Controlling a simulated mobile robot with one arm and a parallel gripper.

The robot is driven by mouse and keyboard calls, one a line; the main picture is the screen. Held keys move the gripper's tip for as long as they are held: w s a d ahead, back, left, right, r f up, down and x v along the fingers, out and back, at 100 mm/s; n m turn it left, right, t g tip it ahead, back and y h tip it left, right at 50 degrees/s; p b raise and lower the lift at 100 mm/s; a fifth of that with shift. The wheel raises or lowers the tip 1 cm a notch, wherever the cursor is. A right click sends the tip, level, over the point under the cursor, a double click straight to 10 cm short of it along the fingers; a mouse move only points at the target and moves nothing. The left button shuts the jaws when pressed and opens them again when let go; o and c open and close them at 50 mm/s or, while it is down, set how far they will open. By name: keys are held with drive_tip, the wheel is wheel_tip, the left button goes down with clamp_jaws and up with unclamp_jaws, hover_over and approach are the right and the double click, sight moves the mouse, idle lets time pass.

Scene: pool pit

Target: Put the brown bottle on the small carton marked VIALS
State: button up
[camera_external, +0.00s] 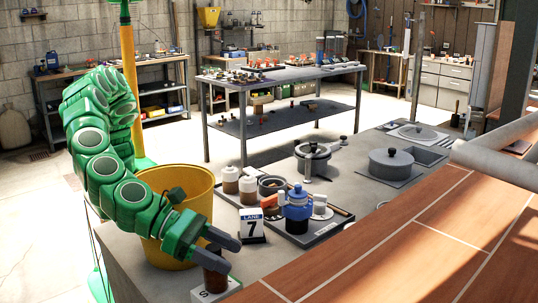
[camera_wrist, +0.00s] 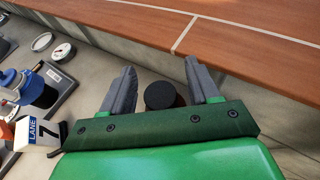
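The brown bottle (camera_external: 214,282) stands upright at the near end of the grey counter, below my fingers. Its dark round cap (camera_wrist: 160,95) shows between the fingers in the wrist view. A small white carton (camera_external: 201,295) is at the bottle's foot, cut by the bottom edge of the external view; only a letter like S is readable. The bottle appears to rest on it, though the contact is partly hidden. My gripper (camera_external: 225,252) is open around the bottle's top; in the wrist view (camera_wrist: 163,88) gaps show on both sides of the cap.
A yellow bucket (camera_external: 205,183) stands close beside my arm. A LANE 7 sign (camera_external: 251,227), a blue-topped jar (camera_external: 297,207) and a tray (camera_external: 318,237) with jars are farther along the counter. A raised wooden ledge (camera_external: 430,235) borders the right side.

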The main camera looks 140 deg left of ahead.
drive_tip(key=shift+r, duration=0.1)
drive_tip(key=shift+s+d+r, duration=0.25)
drive_tip(key=shift+s+d, duration=0.1)
drive_tip(key=shift+s, duration=0.05)
drive_tip(key=v, duration=1.1)
drive_tip(key=shift+a+r, duration=0.1)
drive_tip(key=shift+a, duration=0.05)
